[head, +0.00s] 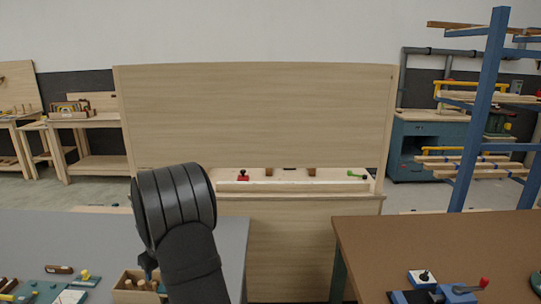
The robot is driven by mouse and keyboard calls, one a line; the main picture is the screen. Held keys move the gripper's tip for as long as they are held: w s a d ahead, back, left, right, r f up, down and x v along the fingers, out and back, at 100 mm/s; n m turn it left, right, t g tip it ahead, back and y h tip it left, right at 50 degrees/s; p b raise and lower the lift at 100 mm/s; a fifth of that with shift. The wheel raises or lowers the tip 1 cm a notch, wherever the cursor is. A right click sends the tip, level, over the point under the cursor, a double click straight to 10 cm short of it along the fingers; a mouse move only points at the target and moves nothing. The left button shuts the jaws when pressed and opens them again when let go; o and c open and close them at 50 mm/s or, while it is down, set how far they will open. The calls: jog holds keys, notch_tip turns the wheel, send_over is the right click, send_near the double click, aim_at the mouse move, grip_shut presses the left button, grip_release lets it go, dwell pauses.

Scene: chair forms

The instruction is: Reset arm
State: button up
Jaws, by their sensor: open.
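My arm (178,205) shows in the head view as dark grey links with a thick ribbed joint, rising in front of the left table. My gripper cannot be made out; the arm's end is hidden behind its own links or out of the picture. Behind the arm stands a large pale wooden bench with a tall upright panel (255,115). A narrow shelf opening (290,187) below the panel shows a small red-topped item and a green item.
A grey table (60,235) at left holds tools and a wooden box of handled tools (136,285) beside my arm. A brown table (440,245) at right holds blue tools (455,292). A blue rack (485,110) stands at back right. A gap separates the tables.

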jog(key=a, duration=0.6)
jog(key=shift+a+r, duration=0.25)
jog(key=shift+r, duration=0.05)
jog(key=v, duration=1.5)
jog(key=shift+d, duration=0.1)
jog(key=x, duration=1.4)
jog(key=d, duration=0.1)
jog(key=d+f, duration=0.1)
jog(key=d, duration=0.2)
jog(key=shift+w+d+f, duration=0.1)
jog(key=shift+f, duration=0.15)
